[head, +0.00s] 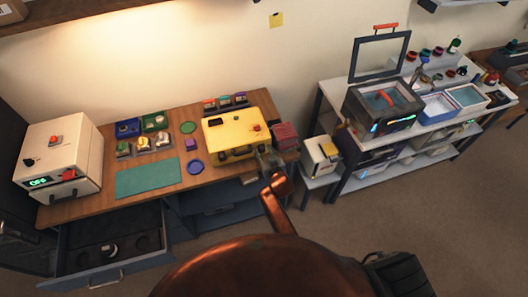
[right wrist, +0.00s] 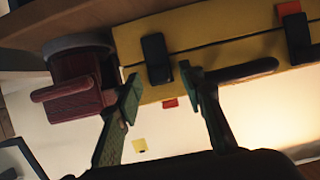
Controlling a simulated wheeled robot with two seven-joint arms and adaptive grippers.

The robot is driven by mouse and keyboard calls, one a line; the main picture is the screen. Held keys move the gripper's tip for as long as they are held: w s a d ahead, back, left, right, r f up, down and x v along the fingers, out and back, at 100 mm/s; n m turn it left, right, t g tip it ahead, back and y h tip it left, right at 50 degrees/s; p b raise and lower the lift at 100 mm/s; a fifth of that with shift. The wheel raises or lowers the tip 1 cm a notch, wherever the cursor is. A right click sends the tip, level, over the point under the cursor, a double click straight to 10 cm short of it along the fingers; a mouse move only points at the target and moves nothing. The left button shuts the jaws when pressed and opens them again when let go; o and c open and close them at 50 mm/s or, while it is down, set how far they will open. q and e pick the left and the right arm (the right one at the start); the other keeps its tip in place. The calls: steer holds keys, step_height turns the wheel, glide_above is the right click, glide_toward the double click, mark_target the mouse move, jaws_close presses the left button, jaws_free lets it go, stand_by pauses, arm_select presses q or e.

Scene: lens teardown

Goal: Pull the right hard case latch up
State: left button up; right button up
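The yellow hard case (head: 232,133) lies closed on the wooden bench, with a dark handle and latches on its front. In the right wrist view, which looks upside down, the yellow case (right wrist: 215,45) fills the top. Its right latch (right wrist: 157,58) is a dark upright tab, beside the dark handle (right wrist: 240,71). My right gripper (right wrist: 160,90) is open and empty, its two fingers spread on either side of the right latch in the picture. I cannot tell whether they touch it. In the head view my right gripper (head: 268,163) is at the case's front right corner. A dark shape at the left edge may be my left gripper.
A dark red object (head: 285,135) stands close to the case's right side; it also shows in the right wrist view (right wrist: 75,90). Left of the case are a blue disc (head: 195,167) and a green mat (head: 148,177). An open drawer (head: 110,248) juts out below.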

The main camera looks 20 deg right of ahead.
jaws_close()
stand_by(0.4)
stand_by(0.4)
